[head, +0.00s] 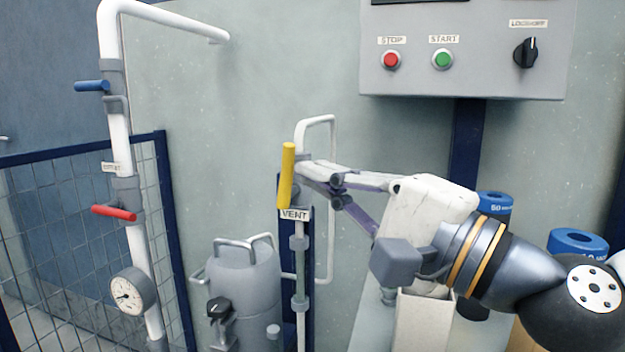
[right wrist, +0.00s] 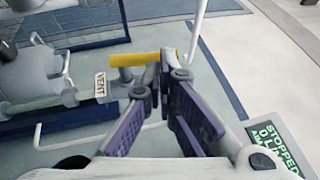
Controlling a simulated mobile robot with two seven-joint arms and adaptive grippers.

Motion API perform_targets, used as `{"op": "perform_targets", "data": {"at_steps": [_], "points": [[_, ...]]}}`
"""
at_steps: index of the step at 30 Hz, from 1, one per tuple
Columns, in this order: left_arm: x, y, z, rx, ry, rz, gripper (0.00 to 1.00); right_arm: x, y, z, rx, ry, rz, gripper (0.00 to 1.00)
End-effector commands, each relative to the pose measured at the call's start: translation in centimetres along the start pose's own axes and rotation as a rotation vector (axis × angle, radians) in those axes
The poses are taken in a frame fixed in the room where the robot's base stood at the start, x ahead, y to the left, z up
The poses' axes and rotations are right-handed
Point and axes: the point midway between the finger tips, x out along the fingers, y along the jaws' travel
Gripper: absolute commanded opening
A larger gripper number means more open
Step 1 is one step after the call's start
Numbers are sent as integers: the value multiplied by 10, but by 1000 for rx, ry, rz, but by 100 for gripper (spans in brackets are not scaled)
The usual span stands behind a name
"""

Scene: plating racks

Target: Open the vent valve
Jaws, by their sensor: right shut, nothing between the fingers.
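The vent valve has a yellow handle (head: 287,176), standing almost upright above a "VENT" label (head: 295,214) on a thin white pipe. My right gripper (head: 304,172) comes in from the right, shut and empty, with its fingertips right beside the handle. In the right wrist view the handle (right wrist: 142,59) lies across the picture just beyond the fingertips (right wrist: 167,68), and the label (right wrist: 100,86) is to its left. I cannot tell whether the fingertips touch the handle. The valve body is partly hidden behind the fingers. My left gripper is not in view.
A white pipe with a blue handle (head: 92,86), a red handle (head: 114,212) and a gauge (head: 131,294) stands left. A control box (head: 465,75) hangs upper right. Blue-topped containers (head: 577,243) stand right.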

Motion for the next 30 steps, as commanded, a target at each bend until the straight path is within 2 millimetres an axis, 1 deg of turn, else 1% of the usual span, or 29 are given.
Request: {"op": "perform_targets", "data": {"at_steps": [1, 3, 6, 16, 22, 30], "points": [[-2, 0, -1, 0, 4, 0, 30, 6, -1, 1, -2, -1, 0, 0], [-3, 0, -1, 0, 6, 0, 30, 13, -1, 1, -2, -1, 0, 0], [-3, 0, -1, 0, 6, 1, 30, 18, -1, 0, -1, -1, -1, 0], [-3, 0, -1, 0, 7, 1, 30, 20, 0, 0, 0, 0, 0, 0], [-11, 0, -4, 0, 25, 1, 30, 36, -7, 5, -3, -1, -3, 0], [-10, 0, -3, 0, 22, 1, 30, 36, -7, 4, -3, 1, -7, 0]]}}
